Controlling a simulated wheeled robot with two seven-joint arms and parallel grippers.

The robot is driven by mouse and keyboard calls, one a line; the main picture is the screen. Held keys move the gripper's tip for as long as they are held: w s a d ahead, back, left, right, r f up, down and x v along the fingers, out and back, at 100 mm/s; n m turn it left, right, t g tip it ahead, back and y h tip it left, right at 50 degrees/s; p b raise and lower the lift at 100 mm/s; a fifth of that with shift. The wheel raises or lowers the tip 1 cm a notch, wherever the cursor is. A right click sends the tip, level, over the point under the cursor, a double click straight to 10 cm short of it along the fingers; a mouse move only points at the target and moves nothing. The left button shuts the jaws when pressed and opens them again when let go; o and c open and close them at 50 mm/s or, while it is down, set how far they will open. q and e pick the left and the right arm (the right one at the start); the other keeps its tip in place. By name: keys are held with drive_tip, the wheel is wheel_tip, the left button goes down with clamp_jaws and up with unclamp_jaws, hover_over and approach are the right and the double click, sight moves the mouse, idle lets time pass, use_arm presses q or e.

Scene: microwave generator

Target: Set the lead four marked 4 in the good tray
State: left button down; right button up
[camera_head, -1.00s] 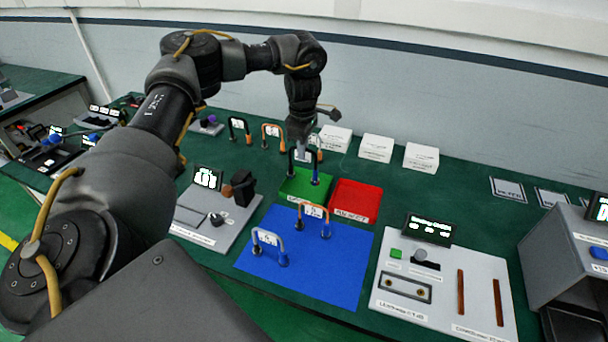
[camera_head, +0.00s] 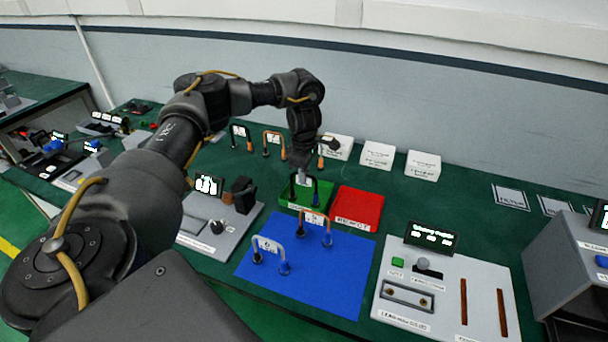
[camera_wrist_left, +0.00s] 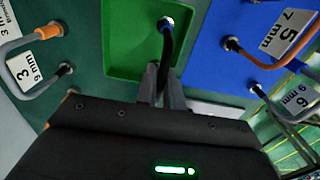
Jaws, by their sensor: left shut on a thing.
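My left gripper (camera_head: 303,176) points down over the green good tray (camera_head: 289,204), shut on a dark U-shaped lead (camera_head: 316,190). The lead's ends are low in the tray; I cannot tell whether they touch its floor. In the left wrist view, the dark lead (camera_wrist_left: 167,48) runs up from between the gripper fingers (camera_wrist_left: 163,88) over the green tray (camera_wrist_left: 122,62), its metal end near the tray's right side. The marking on its tag cannot be read. My right gripper is not in view.
The red reject tray (camera_head: 357,206) adjoins the green one on the right. A blue mat (camera_head: 335,280) in front holds an orange lead (camera_head: 313,213) and a grey lead (camera_head: 268,242). Two leads stand behind, near white boxes (camera_head: 377,154). A device panel (camera_head: 445,290) lies right.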

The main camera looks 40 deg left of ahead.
use_arm(q)
drive_tip(key=shift+f, duration=0.2)
drive_tip(key=c, duration=1.5)
unclamp_jaws()
wheel_tip(320, 180, up, 12)
drive_tip(key=shift+r, duration=0.25)
drive_tip(key=shift+p, duration=0.35)
